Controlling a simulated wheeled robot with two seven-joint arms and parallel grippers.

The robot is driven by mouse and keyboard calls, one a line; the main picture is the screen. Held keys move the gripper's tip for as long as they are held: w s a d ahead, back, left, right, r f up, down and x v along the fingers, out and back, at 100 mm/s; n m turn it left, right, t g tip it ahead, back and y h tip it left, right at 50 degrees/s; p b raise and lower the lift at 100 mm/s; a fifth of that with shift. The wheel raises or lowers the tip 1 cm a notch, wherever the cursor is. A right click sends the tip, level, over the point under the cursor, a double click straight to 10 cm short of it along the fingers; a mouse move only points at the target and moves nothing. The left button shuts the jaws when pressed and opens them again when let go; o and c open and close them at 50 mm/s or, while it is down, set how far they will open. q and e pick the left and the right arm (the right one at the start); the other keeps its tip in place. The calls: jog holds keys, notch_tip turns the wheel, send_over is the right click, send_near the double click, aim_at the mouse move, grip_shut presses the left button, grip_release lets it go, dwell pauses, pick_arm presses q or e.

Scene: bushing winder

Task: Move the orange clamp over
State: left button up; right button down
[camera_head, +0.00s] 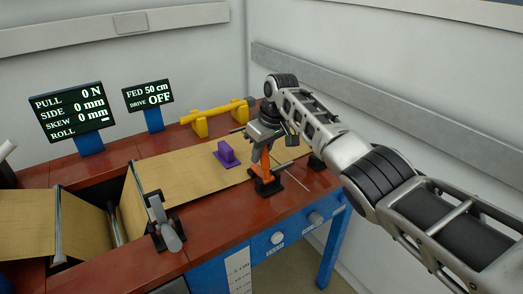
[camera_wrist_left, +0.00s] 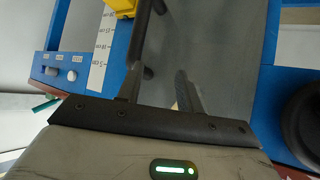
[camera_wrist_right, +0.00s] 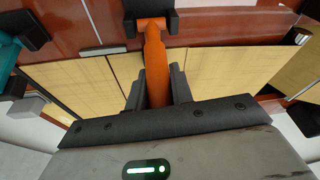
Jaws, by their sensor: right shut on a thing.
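The orange clamp (camera_head: 266,172) stands upright on its black base on the red bench top, at the right edge of the tan sheet (camera_head: 185,171). My right gripper (camera_head: 259,140) comes down over it from above. In the right wrist view the orange clamp's handle (camera_wrist_right: 156,62) runs between the two fingers of my right gripper (camera_wrist_right: 155,88), which is shut on it. My left gripper (camera_wrist_left: 160,88) shows only in the left wrist view; its fingers stand apart with nothing visible held between them.
A purple block (camera_head: 226,153) lies on the sheet left of the orange clamp. A grey-handled clamp (camera_head: 165,230) stands at the front edge. A yellow holder (camera_head: 200,124) with a bar and two displays (camera_head: 72,112) stand behind. The wall rail (camera_head: 350,92) is at the right.

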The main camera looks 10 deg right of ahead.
jog(key=c, duration=1.2)
grip_release()
jog(key=shift+a, duration=0.1)
jog(key=shift+c, duration=0.2)
pick_arm(q)
jog(key=shift+d, duration=0.1)
jog(key=shift+w+d+f+b, duration=0.15)
jog(key=shift+f+b, duration=0.1)
jog(key=shift+b, duration=0.55)
pick_arm(e)
jog(key=v, duration=1.6)
jog(key=shift+f, duration=0.1)
